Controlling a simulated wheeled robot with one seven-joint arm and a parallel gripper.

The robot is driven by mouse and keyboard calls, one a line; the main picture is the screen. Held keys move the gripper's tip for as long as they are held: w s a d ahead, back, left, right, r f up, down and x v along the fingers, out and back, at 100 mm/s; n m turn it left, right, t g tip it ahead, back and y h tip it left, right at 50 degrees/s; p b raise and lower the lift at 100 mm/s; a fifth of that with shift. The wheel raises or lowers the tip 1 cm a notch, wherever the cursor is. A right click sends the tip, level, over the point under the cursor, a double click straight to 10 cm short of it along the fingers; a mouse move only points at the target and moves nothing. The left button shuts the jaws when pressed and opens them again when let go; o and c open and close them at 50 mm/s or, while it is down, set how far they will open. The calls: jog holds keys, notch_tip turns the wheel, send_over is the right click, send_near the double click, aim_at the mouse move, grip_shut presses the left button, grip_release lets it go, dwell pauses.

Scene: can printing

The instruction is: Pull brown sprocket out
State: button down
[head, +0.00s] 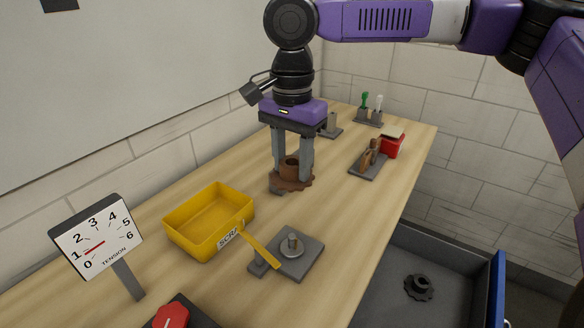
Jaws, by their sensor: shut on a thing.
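The brown sprocket (292,180) is a toothed disc with a raised hub, near the middle of the wooden bench in the head view. My gripper (292,168) points straight down over it, with one grey finger on each side of the hub. The gripper is shut on the sprocket. A dark grey piece shows under the sprocket's near-left edge. I cannot tell whether the sprocket touches it or is lifted clear.
A yellow scrap bin (187,245) and a grey plate with a post (300,256) stand nearer. A tension gauge (97,240) and red knob (171,318) are at front left. Behind are a wooden-piece holder (367,167) and red box (392,148). An open drawer (385,300) holds a dark sprocket (419,287).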

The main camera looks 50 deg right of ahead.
jog(key=shift+r+p, duration=1.45)
jog(key=shift+r, duration=0.15)
jog(key=shift+f, duration=0.15)
